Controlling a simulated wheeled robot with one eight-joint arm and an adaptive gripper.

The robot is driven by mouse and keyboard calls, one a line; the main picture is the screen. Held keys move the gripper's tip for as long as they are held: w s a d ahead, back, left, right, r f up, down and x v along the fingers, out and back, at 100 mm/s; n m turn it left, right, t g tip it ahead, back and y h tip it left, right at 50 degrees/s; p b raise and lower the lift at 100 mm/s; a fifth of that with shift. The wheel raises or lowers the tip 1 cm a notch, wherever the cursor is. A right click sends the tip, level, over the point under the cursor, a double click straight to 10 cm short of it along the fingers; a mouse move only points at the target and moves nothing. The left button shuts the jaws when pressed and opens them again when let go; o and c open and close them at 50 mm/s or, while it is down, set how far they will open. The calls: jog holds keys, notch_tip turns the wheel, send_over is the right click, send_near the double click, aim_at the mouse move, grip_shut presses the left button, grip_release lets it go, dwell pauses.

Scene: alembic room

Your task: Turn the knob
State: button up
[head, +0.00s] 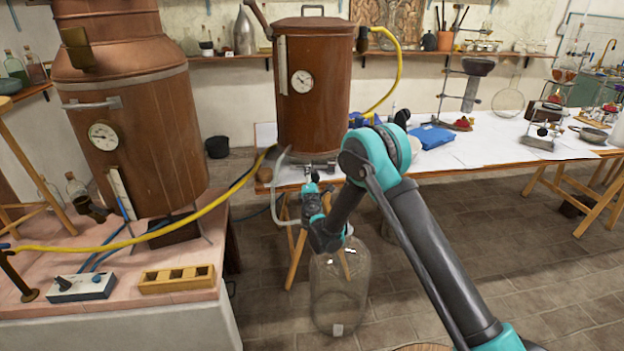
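My gripper (309,188) is at the front edge of the white-covered table, just below the base of the middle copper vessel (312,110). It is small and partly confused with the fittings there, so I cannot tell if its fingers are open or touching anything. No knob shows clearly at the gripper. A dark knob (62,282) sits on a small white-and-blue control box (85,289) at the lower left, on the pink tiled bench. My gripper is far to the right of that box and apart from it.
A large copper still (135,130) stands on the pink bench (120,318). A yellow hose (150,238) crosses in front of it. A clear glass bottle (340,290) stands on the floor below my gripper.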

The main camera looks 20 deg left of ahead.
jog(key=shift+o, duration=0.3)
jog(key=v, duration=0.7)
jog(key=shift+s, duration=0.2)
